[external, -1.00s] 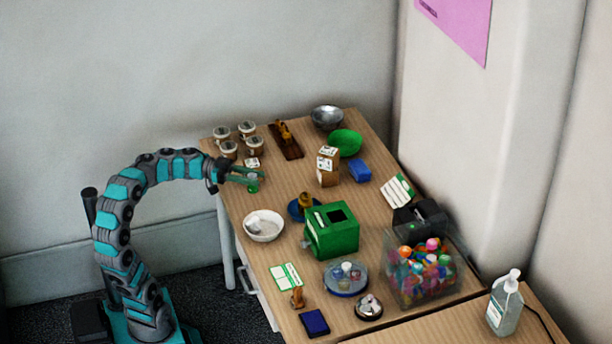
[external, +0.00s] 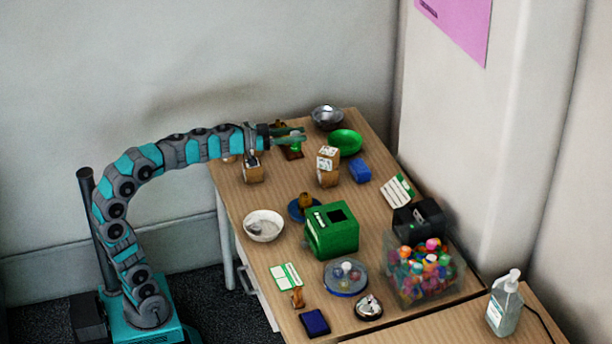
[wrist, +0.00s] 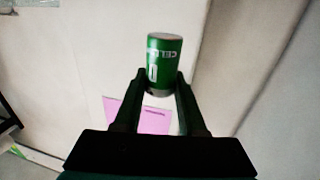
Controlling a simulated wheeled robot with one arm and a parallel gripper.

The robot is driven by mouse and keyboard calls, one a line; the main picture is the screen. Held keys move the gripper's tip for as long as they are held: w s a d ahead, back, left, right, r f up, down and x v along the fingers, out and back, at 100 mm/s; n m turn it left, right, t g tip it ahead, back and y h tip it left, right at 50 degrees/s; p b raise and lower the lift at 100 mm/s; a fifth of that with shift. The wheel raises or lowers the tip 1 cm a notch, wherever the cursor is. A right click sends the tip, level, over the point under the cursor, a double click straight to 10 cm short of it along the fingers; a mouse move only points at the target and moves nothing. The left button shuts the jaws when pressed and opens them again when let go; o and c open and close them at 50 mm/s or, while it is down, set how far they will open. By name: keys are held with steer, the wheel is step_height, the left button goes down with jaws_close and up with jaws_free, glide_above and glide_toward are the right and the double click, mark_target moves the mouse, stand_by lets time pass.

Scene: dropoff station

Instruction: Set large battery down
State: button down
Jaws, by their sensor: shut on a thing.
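The large battery (wrist: 164,58) is a green cylinder with white lettering and a dark end. My gripper (wrist: 161,82) is shut on it near its dark end in the wrist view. In the external view the battery (external: 296,142) is small between the fingertips of my gripper (external: 292,138). They are above the far part of the table, just left of a green bowl (external: 346,141). The battery looks clear of the table, but its exact height is hard to tell.
A metal bowl (external: 327,117) stands behind the green bowl. My arm hides most of the jars and the dark wooden board. Bare tabletop (external: 278,190) lies left of centre.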

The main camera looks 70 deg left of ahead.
steer(key=w+d+r+n+y+p, duration=0.2)
steer(key=w+r+y+p, duration=0.1)
steer(key=r, duration=0.3)
steer(key=shift+d+r, duration=0.25)
steer(key=shift+r, duration=0.05)
steer(key=shift+d+f, duration=0.1)
steer(key=shift+d, duration=0.1)
steer(key=shift+w+a, duration=0.15)
steer(key=shift+a, duration=0.05)
stand_by(1.9)
steer(key=shift+d, duration=0.1)
stand_by(1.2)
